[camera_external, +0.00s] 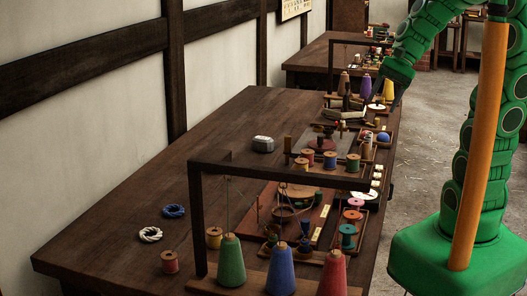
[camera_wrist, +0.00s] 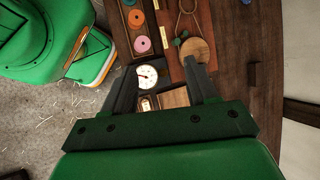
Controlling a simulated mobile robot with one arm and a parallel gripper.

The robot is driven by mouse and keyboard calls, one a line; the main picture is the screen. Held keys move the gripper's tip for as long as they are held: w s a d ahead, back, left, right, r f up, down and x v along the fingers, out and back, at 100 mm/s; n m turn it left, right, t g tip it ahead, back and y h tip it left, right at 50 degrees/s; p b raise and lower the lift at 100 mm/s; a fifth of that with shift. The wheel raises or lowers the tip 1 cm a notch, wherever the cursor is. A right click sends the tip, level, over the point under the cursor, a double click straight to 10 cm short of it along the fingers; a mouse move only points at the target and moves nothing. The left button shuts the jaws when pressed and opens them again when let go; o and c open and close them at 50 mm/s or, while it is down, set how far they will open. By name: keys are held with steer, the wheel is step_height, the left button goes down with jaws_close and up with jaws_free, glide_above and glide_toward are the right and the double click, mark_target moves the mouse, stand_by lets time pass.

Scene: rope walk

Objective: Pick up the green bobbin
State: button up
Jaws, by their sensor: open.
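The green bobbin (camera_external: 348,236), teal-green and flanged, sits in a dark wooden tray (camera_external: 368,222) near the table's right edge, beside an orange and a pink bobbin. In the wrist view it shows only partly, at the top edge (camera_wrist: 128,3). My gripper (camera_wrist: 160,65) is open with nothing between its fingers. In the wrist view the bobbins lie beyond its left fingertip, apart from it. In the external view my gripper (camera_external: 385,98) is above the far part of the table, well behind the green bobbin; its fingers are hard to make out there.
A dark wooden frame (camera_external: 285,170) stands over part of the table, left of the bobbin tray. Green, blue and red thread cones (camera_external: 231,262) stand in front. A round white dial (camera_wrist: 147,76) lies below my fingertips. The table's left side is mostly clear.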

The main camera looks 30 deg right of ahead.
steer(key=w+d+m+t+y, duration=0.4)
steer(key=w+m, duration=0.4)
steer(key=w, duration=0.4)
steer(key=m+t, duration=0.5)
steer(key=m, duration=0.3)
glide_above(356, 158)
steer(key=s+d, duration=0.2)
steer(key=d, duration=0.3)
steer(key=shift+g+y, duration=0.3)
steer(key=f, duration=2.6)
steer(key=shift+s+a+f, duration=0.1)
steer(key=shift+a+f, duration=0.15)
steer(key=shift+f, duration=0.1)
steer(key=shift+a+f, duration=0.1)
steer(key=shift+f, duration=0.45)
steer(key=shift+w+r+x, duration=0.1)
steer(key=shift+r+x, duration=0.05)
steer(key=shift+x, duration=1.75)
steer(key=shift+w+r+x, duration=0.1)
steer(key=shift+w+x, duration=0.05)
steer(key=shift+x, duration=1.75)
steer(key=c, duration=0.7)
